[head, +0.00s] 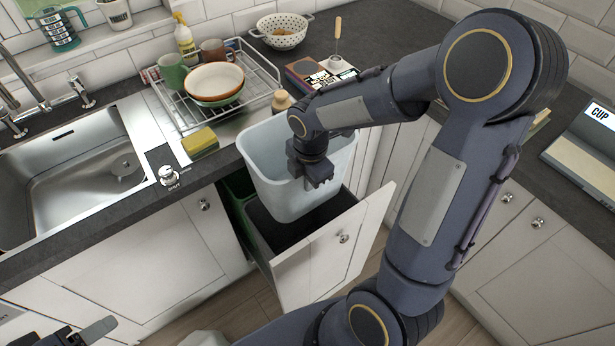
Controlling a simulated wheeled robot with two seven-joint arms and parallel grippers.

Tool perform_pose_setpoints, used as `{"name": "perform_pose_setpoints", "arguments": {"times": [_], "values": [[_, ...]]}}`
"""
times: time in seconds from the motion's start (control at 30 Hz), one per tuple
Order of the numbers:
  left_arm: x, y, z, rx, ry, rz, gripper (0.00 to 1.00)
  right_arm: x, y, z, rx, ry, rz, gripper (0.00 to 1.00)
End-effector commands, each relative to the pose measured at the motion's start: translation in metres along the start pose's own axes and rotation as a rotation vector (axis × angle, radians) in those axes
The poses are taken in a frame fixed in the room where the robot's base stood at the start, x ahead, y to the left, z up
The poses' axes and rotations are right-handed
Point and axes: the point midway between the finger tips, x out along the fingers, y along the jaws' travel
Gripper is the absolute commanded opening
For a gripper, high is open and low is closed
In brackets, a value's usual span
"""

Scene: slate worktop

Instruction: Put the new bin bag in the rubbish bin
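The rubbish bin is a pale blue-grey tub (275,180) in the head view, over the pulled-out cabinet drawer (318,262), with dark space below it. My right gripper (319,182) overlaps the tub and points downward. Its fingers look close together, but whether they grip the tub's wall is unclear. The arm hides part of the tub's rim and inside. My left gripper (92,332) is at the bottom left, cut off by the frame edge, away from the bin. I cannot make out a new bin bag.
A steel sink (85,170) lies left, with a sponge (200,141) and a dish rack (262,88) holding bowls beside it. A colander (281,33) stands behind. A green part (240,187) shows inside the open cabinet. A box marked CUP (598,125) is at right.

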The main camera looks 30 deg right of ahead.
Motion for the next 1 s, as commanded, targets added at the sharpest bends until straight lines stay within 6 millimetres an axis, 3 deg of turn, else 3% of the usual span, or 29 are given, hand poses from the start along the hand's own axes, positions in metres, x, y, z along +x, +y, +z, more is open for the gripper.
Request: {"name": "perform_pose_setpoints", "arguments": {"times": [0.03, 1.0], "values": [[0.011, -0.005, 0.005, 0.000, 0.000, 0.000, 0.58, 0.014, -0.001, 0.000, -0.001, 0.000, 0.000, 0.00], [0.103, -0.047, 0.052, 0.000, 0.000, 0.000, 0.58, 0.149, -0.011, 0.000, 0.000, 0.000, -0.001, 0.00]]}}
